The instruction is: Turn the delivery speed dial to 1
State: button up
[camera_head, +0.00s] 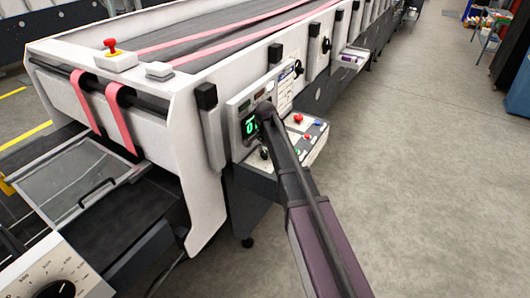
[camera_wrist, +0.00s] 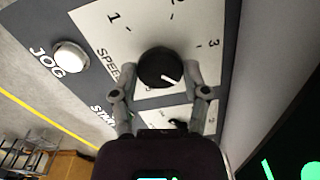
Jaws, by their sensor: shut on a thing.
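The speed dial is a round black knob (camera_wrist: 157,66) on a white plate in the wrist view, beside the word SPEED. Its scale shows 1 at the upper left and 3 at the right. The white pointer line on the knob points to the lower right of the picture, past the 3 and away from the 1. My gripper (camera_wrist: 159,72) is shut on the knob, one finger on each side. In the head view my arm reaches the control panel (camera_head: 312,144) on the machine's side and hides the dial and most of my gripper.
A white JOG button (camera_wrist: 71,56) sits left of the dial in the wrist view. Another dial (camera_head: 60,288) is at the lower left. The floor (camera_head: 420,190) to the right is clear.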

jog(key=n, duration=0.5)
jog(key=shift+s, duration=0.15)
jog(key=n, duration=0.4)
jog(key=shift+n, duration=0.3)
jog(key=n, duration=0.4)
jog(key=shift+n, duration=0.3)
jog(key=n, duration=1.2)
jog(key=shift+n, duration=0.4)
jog(key=n, duration=0.6)
jog(key=shift+n, duration=0.4)
